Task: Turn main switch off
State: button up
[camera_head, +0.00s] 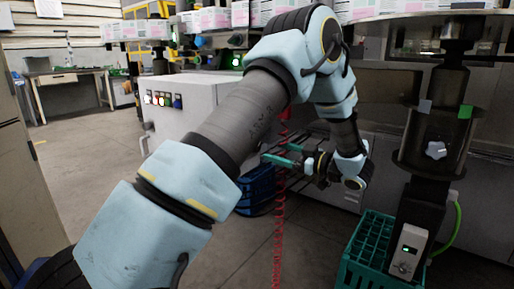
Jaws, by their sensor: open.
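My arm crosses the middle of the view from the lower left. My gripper (281,154) hangs below its wrist, with two teal fingers apart and pointing left. Nothing shows between them. A row of small coloured switches or buttons (163,99) sits on the end face of a white cabinet (190,115), left of my gripper and apart from it. A grey control box (408,250) with a lit green display and a knob stands at the lower right. I cannot tell from the picture which control is the main switch.
A green crate (378,250) stands beside the grey box. A workbench (65,80) is at the far left. The floor at left is clear.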

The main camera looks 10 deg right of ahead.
jog(key=x, duration=0.7)
jog(key=shift+c, duration=0.3)
grip_shut()
jog(key=shift+n+b, duration=0.3)
jog(key=shift+b, duration=0.1)
jog(key=n+b, duration=0.5)
jog(key=b, duration=0.1)
jog(key=n+b, duration=1.2)
jog(key=shift+s+a+f+b, duration=0.1)
jog(key=shift+f+b, duration=0.2)
jog(key=shift+f, duration=0.05)
jog(key=shift+r, duration=0.1)
